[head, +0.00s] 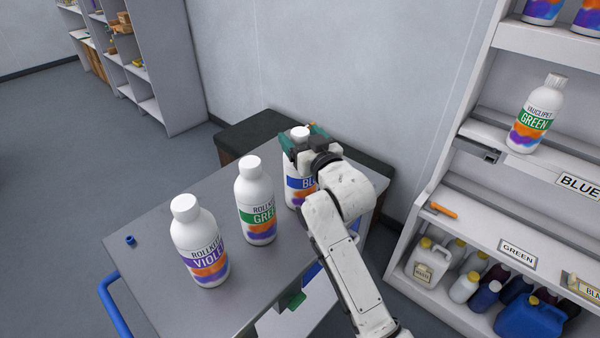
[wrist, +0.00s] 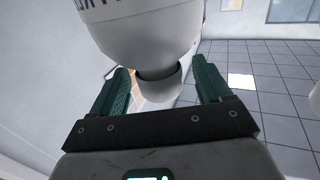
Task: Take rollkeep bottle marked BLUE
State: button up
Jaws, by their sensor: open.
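The white Rollkeep bottle with a blue label band reading "BL" (head: 294,186) stands upright at the far end of the grey cart top, partly hidden by my arm. My gripper (head: 305,142) is at its neck, with the white cap between the fingers. In the wrist view the gripper (wrist: 160,88) has its two green fingers apart, one on each side of the bottle's white cap (wrist: 160,85). I see a gap beside the cap, so the fingers do not look closed on it. The white bottle body (wrist: 145,35) fills the top of the wrist view.
A Rollkeep GREEN bottle (head: 256,205) and a Rollkeep VIOLET bottle (head: 199,245) stand nearer on the cart (head: 150,262). A small blue cap (head: 130,240) lies at its left edge. At right, a shelf (head: 478,205) holds a GREEN bottle (head: 536,115) and labels.

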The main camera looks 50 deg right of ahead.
jog(key=shift+w+d, duration=0.15)
jog(key=shift+w, duration=0.25)
grip_shut()
dwell(0.5)
jog(key=shift+r, duration=0.2)
